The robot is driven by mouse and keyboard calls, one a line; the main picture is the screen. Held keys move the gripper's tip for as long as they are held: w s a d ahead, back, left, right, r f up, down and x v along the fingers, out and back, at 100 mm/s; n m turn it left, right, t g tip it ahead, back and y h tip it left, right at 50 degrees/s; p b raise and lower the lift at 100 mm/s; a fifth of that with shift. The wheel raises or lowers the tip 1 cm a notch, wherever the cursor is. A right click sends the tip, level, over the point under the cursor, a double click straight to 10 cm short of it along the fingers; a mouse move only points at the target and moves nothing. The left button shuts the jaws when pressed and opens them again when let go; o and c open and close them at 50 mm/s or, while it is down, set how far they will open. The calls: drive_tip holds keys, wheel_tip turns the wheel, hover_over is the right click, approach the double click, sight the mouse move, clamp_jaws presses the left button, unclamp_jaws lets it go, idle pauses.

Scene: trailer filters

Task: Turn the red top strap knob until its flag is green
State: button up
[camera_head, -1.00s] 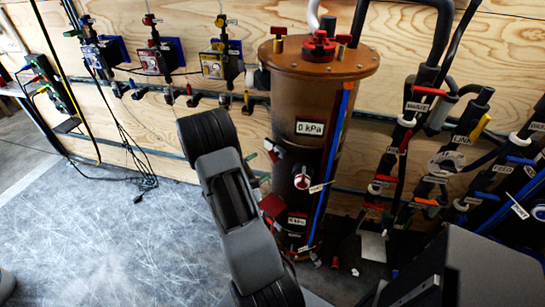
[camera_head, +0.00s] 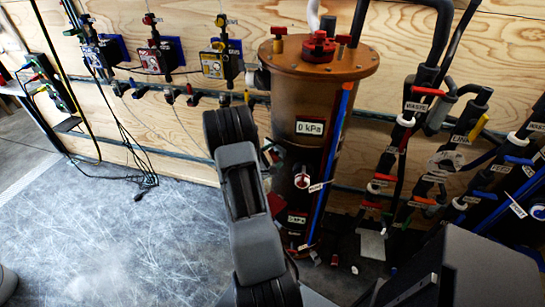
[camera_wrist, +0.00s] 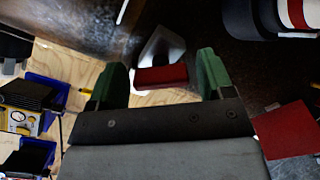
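In the wrist view, a grey-white pointed piece with a red block (camera_wrist: 161,77) on its near side sits beyond and between my fingertips, against the dark vessel surface. It looks like a strap knob or its flag; I cannot tell which. My gripper (camera_wrist: 162,78) is open, its two green fingers spread to either side of the red block, with no clear contact. In the head view, the brown filter vessel (camera_head: 286,100) stands upright. My arm reaches to its left side and hides most of the gripper and knob there.
A red square plate (camera_wrist: 284,129) shows at right in the wrist view. A red-and-white knob (camera_head: 302,178) is on the vessel's front. A red lid knob (camera_head: 318,46) tops it. Valve pipes (camera_head: 405,125) crowd the right; pump boxes (camera_head: 213,64) hang on the left wall.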

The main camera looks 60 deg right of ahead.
drive_tip(key=c, duration=0.8)
drive_tip(key=shift+o, duration=0.2)
drive_tip(key=shift+n, duration=2.8)
drive_tip(key=shift+r, duration=0.1)
drive_tip(key=o, duration=0.9)
drive_tip(key=b+v, duration=0.1)
drive_tip(key=v, duration=1.3)
drive_tip(key=shift+d+b, duration=0.1)
drive_tip(key=shift+b, duration=0.2)
